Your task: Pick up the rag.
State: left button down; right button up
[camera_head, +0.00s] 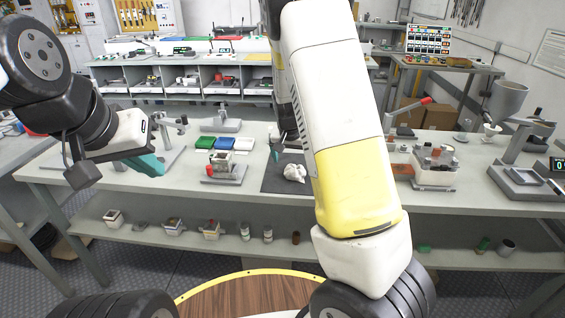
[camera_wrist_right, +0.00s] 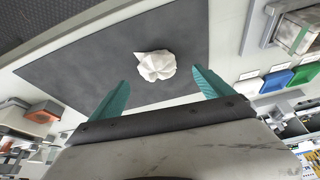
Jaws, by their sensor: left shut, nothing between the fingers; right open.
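The rag (camera_head: 294,172) is a small white crumpled cloth on a dark grey mat (camera_head: 272,184) on the workbench. In the right wrist view the rag (camera_wrist_right: 157,66) lies ahead of my right gripper (camera_wrist_right: 162,88), roughly centred between its two teal fingers. That gripper is open and empty, apart from the rag. In the head view my right arm hides most of this gripper; one teal finger shows above the mat. My left gripper (camera_head: 148,164) is shut and empty, over the left part of the bench, well away from the rag.
Left of the mat stand a small fixture (camera_head: 225,170) and blue, green and white trays (camera_head: 222,143). Right of my arm are a test fixture (camera_head: 435,165) and a press with a funnel (camera_head: 507,100). A lower shelf (camera_head: 285,250) holds small parts.

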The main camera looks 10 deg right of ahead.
aim_at(295, 167)
jog(key=x, duration=0.7)
jog(key=shift+d+f, duration=0.25)
jog(key=c, duration=1.4)
jog(key=shift+c, duration=0.2)
jog(key=shift+r, duration=0.1)
jog(key=shift+r, duration=0.5)
notch_tip(295, 167, up, 2)
jog(key=shift+w+r, duration=0.1)
jog(key=shift+r, duration=0.05)
jog(key=s+a+r, duration=0.1)
jog(key=s, duration=1.5)
jog(key=shift+r, duration=0.25)
